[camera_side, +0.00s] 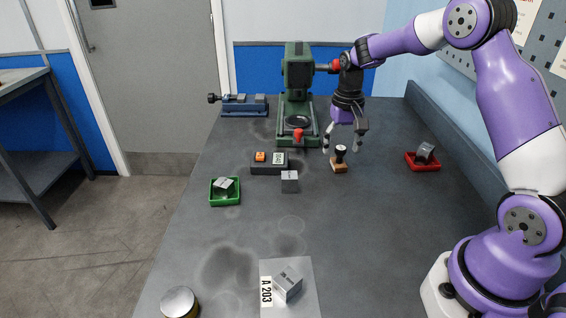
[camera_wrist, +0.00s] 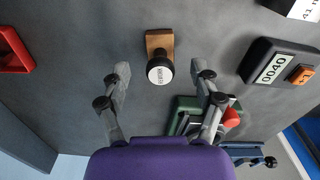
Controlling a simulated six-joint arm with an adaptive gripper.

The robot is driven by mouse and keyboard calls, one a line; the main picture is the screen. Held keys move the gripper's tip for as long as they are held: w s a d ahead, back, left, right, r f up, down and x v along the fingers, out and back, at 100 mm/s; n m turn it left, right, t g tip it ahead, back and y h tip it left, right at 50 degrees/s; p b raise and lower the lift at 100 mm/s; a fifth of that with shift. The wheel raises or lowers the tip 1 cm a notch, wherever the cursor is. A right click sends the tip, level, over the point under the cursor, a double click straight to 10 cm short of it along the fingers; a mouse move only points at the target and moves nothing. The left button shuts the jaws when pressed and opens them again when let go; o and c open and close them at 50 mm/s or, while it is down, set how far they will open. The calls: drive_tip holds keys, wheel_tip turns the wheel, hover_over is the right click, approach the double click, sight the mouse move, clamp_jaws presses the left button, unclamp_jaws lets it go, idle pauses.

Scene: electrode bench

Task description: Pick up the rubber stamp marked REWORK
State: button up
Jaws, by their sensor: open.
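The rubber stamp (camera_side: 339,165) stands upright on the bench, with a wooden base and a black knob handle. In the wrist view, the stamp (camera_wrist: 159,42) has a white disc with small dark lettering on top; I cannot read it surely. My gripper (camera_side: 342,149) points down close above the stamp, its fingers spread and empty. In the wrist view, my gripper (camera_wrist: 160,72) has one finger at each side of the picture's middle, with the stamp's knob between and slightly beyond the tips. The fingers appear apart from the stamp.
A green press (camera_side: 296,95) stands behind the stamp, and a black counter box (camera_side: 268,168) is to its left. A red tray (camera_side: 423,165) is to the right, a green tray (camera_side: 224,199) to the left. A small metal block (camera_side: 290,182) lies nearer. Bench around the stamp is clear.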

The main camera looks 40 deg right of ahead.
sight(341, 149)
wheel_tip(341, 149, down, 4)
clamp_jaws()
idle(0.3)
drive_tip(key=shift+r, duration=0.1)
